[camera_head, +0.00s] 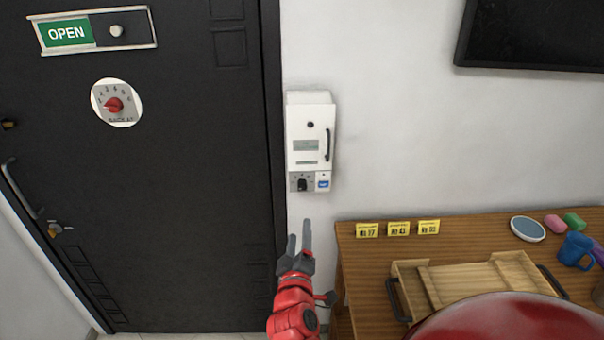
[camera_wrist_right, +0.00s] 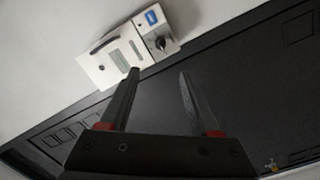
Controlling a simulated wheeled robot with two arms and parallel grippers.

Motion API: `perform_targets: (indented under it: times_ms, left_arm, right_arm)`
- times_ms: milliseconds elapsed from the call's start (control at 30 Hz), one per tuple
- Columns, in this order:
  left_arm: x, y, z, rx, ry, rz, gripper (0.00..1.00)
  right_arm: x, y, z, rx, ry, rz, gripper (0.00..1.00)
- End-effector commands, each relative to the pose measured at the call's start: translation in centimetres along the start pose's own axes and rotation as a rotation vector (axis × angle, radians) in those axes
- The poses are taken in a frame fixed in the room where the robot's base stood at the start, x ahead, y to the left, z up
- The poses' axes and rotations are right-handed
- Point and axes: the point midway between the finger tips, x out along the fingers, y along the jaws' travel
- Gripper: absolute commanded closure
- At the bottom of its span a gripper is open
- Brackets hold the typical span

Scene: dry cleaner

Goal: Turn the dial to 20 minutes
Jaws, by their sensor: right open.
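A black dial (camera_head: 302,184) sits on the grey lower panel of a white wall box (camera_head: 309,140), beside a blue button or label (camera_head: 323,184). The dial's scale is too small to read. In the right wrist view the dial (camera_wrist_right: 161,42) shows beyond the fingers. Another dial, red on a round plate (camera_head: 114,104), is on the dark door; which one sets minutes I cannot tell. My right gripper (camera_head: 299,238) is open and empty, below the wall box and apart from it. It also shows in the right wrist view (camera_wrist_right: 158,75). My left gripper is out of view.
A wooden table (camera_head: 354,257) stands at the right with a wooden tray (camera_head: 402,270), yellow number tags (camera_head: 398,228), a blue mug (camera_head: 575,250) and a round dish (camera_head: 527,229). The dark door (camera_head: 190,180) with an OPEN sign (camera_head: 67,33) fills the left. The wall around the box is bare.

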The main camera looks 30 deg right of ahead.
Motion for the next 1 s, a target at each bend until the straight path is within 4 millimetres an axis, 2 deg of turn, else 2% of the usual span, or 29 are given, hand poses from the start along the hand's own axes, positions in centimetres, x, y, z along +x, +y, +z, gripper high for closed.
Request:
perform_targets:
  times_ms: [167,467,500,533,800,1000]
  left_arm:
    - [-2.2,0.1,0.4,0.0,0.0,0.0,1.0]
    - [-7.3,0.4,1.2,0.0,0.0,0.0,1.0]
    - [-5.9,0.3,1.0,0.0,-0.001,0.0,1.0]
    - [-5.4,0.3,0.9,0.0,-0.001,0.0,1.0]
    - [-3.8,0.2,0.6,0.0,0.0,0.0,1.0]
    - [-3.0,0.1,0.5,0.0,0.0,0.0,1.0]
  right_arm:
    - [1.4,-0.5,0.4,0.004,0.0,0.007,0.37]
    - [5.9,-0.5,0.6,0.0,0.0,0.01,0.37]
    - [6.7,0.2,0.1,-0.002,-0.004,0.004,0.37]
    - [7.4,0.4,-0.1,-0.001,-0.003,0.003,0.37]
    - [12.9,0.3,-0.1,0.0,-0.001,0.001,0.37]
    - [15.8,0.1,0.0,-0.001,-0.003,0.001,0.37]
